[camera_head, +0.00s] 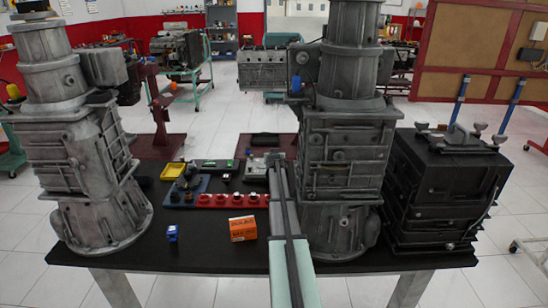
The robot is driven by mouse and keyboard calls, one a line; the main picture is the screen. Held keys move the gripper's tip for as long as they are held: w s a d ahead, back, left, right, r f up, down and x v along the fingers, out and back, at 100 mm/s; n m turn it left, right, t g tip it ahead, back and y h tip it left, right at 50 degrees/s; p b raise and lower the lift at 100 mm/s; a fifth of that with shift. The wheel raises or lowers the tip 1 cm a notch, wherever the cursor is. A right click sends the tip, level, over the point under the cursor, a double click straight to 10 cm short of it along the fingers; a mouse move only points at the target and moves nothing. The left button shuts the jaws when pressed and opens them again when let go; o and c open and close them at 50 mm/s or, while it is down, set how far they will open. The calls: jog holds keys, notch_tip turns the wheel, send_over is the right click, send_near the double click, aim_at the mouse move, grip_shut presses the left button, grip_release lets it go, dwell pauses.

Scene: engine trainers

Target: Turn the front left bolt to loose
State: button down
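A black box-shaped unit (445,195) stands at the right end of the table. Several grey bolt-like knobs (479,129) stick up from its top, around a grey bracket (457,136). They are small, and I cannot tell which is the front left bolt or how far any is turned. My arm reaches from the bottom middle over the table. My gripper (277,159) is at its far end, beside the right grey gearbox housing and well left of the black unit. Its fingers are too small to make out. No held object is visible.
Tall grey housings stand on the black table (205,255) at left (75,150) and right of centre (345,150). Between them are a red strip (230,200) with several round parts, a yellow tray (172,171), an orange box (243,229) and a blue item (172,233).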

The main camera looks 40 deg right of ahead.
dwell(0.3)
jog(key=c, duration=1)
grip_release()
jog(key=shift+s, duration=0.1)
jog(key=v, duration=1.3)
jog(key=shift+s+a+r, duration=0.15)
jog(key=shift+s+a, duration=0.05)
